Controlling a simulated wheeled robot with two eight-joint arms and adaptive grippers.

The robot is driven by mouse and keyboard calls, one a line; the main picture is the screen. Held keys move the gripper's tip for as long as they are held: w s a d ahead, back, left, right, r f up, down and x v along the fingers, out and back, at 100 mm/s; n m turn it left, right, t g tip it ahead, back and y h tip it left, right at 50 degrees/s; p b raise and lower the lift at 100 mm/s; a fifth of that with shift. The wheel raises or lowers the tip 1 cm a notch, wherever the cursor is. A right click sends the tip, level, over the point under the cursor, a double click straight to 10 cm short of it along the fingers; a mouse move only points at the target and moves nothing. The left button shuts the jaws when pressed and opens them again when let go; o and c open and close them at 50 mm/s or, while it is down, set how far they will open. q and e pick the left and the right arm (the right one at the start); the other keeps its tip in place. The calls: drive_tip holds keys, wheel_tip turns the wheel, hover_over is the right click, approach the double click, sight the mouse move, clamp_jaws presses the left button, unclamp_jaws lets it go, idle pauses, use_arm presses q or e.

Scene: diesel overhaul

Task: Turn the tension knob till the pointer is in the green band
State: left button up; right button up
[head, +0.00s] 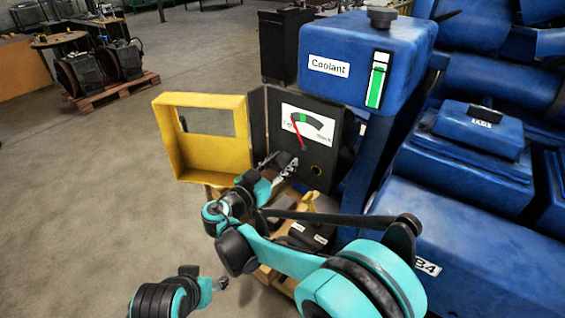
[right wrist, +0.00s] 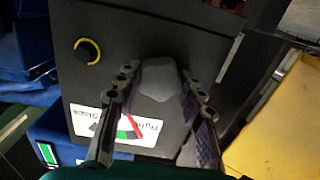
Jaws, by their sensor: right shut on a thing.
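The tension gauge (head: 308,126) is a white dial on a dark panel, with a green band (head: 304,118) near the middle of its arc. Its red pointer (head: 297,131) leans left and its tip lies left of the green band. In the right wrist view the gauge (right wrist: 88,120) appears upside down. My right gripper (head: 289,168) is at the panel below the gauge. Its fingers are on either side of the dark grey tension knob (right wrist: 160,80), shut on it. The gripper hides the knob in the head view. My left gripper (head: 221,284) is low at the left, away from the panel; its jaws are too small to read.
A yellow open-framed cover (head: 174,150) stands left of the panel. A yellow-ringed black hole or button (right wrist: 87,50) is beside the knob. The blue Coolant tank (head: 350,92) overhangs on the right, next to blue engine parts. Open floor lies left.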

drive_tip(key=shift+n, duration=0.4)
drive_tip(key=n, duration=0.2)
drive_tip(key=shift+n+p, duration=0.3)
drive_tip(key=n, duration=0.3)
drive_tip(key=shift+r+n, duration=0.1)
drive_tip(key=shift+n, duration=0.2)
drive_tip(key=n+p, duration=0.1)
drive_tip(key=n, duration=1.1)
drive_tip(key=shift+n, duration=0.4)
drive_tip(key=n, duration=0.6)
drive_tip(key=shift+n+p, duration=0.3)
drive_tip(key=o, duration=1.2)
drive_tip(key=shift+w, duration=0.1)
drive_tip(key=shift+c, duration=0.2)
